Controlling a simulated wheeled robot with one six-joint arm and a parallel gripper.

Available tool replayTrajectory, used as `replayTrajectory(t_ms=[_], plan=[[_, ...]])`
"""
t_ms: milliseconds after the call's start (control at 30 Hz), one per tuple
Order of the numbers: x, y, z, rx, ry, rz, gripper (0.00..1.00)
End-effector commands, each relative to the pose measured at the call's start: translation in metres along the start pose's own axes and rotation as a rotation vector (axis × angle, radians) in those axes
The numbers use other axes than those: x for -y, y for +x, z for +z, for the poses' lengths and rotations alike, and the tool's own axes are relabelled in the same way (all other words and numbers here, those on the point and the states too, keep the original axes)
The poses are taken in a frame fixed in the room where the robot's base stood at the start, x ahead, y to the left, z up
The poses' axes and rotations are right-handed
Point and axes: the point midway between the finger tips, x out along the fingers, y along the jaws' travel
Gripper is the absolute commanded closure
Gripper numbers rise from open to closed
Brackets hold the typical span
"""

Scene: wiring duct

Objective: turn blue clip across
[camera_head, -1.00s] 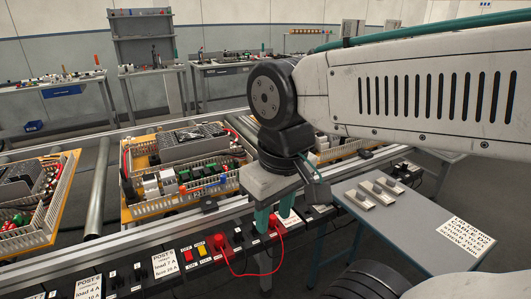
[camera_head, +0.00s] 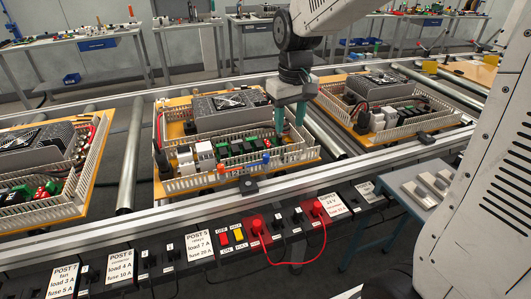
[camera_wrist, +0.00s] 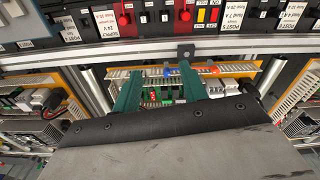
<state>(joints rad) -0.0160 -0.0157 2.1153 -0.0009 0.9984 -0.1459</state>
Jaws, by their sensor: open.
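The blue clip (camera_head: 265,158) is small and sits at the front slotted duct (camera_head: 200,182) of the middle orange-based panel, toward its right part. Its exact turn is too small to tell. In the wrist view the blue clip (camera_wrist: 167,71) shows between my two green fingers, near the duct's edge. My gripper (camera_head: 289,130) is above the right part of this panel, fingers pointing down, open and empty. In the wrist view my gripper (camera_wrist: 160,67) has its fingers spread apart. An orange clip (camera_head: 221,169) sits on the same duct, left of the blue one.
A grey vented box (camera_head: 225,110) fills the panel's back. Similar panels stand left and right on the roller conveyor. A dark block (camera_head: 249,185) sits on the front rail (camera_head: 150,212). Below are labelled switches and a red cable (camera_head: 322,240). A side table (camera_head: 408,190) holds grey parts.

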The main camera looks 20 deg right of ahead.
Motion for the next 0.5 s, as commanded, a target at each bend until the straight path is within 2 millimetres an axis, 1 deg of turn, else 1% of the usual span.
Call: replayTrajectory(t_ms=[33, 100, 200, 300, 400, 500], plan=[[-0.001, 0.019, -0.023, 0.017, -0.015, -0.003, 0.57], [-0.003, 0.042, -0.051, 0.024, -0.036, -0.004, 0.57], [-0.004, 0.073, -0.082, 0.033, -0.061, -0.007, 0.57], [-0.004, 0.098, -0.104, 0.039, -0.081, -0.008, 0.57], [-0.004, 0.115, -0.118, 0.041, -0.093, -0.009, 0.57], [-0.004, 0.125, -0.123, 0.043, -0.099, -0.009, 0.57]])
